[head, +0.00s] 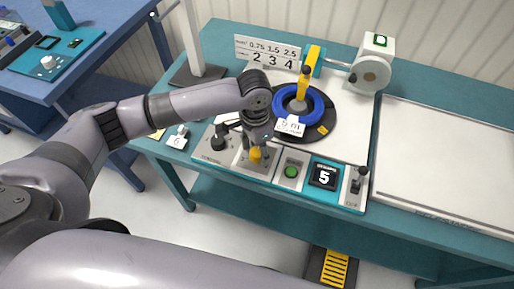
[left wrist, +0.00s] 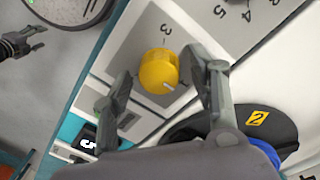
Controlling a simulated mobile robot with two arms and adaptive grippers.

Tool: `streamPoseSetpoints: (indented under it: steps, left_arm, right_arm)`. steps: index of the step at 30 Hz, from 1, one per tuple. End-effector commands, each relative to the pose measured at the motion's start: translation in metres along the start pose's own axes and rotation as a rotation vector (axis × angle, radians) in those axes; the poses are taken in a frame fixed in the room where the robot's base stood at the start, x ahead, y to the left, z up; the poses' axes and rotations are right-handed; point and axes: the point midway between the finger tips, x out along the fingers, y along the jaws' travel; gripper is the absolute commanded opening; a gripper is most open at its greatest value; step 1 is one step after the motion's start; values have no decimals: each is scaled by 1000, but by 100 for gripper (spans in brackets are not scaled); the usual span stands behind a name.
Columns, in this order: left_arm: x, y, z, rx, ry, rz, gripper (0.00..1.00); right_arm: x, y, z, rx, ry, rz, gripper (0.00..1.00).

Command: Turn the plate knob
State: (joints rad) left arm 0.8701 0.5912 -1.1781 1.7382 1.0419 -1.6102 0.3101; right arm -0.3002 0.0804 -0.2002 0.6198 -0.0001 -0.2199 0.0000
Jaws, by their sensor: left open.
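The yellow plate knob (head: 256,155) sits on a grey panel with number marks at the front of the bench. In the left wrist view the knob (left wrist: 159,70) has a white pointer line on its lower right, and a 3 is printed above it. My left gripper (head: 258,138) comes down over the knob from above. In the left wrist view its two fingers (left wrist: 157,73) are open, one on each side of the knob. I cannot tell whether either finger touches it. A dark two-pronged part at the left edge looks like my right gripper (left wrist: 20,44); its jaw state is unclear.
Beside the knob are a black-handled lever (head: 219,141), a green button (head: 291,171), a display reading 5 (head: 325,176) and another lever (head: 357,180). Behind are a blue cable ring (head: 283,92) on a dark plate and a number sign (head: 268,52). A white board (head: 450,150) lies right.

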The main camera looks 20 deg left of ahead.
Motion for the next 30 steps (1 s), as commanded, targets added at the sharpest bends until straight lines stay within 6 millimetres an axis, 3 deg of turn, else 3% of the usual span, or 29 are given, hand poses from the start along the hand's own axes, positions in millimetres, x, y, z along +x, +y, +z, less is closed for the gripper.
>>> streamPoseSetpoints:
  steps: [7,30]
  left_arm:
    - [1,0,0,0,0,0,54]
    - [0,0,0,0,1,0,6]
  right_arm:
    - [0,1,0,0,0,1,53]
    - [0,1,0,0,0,1,53]
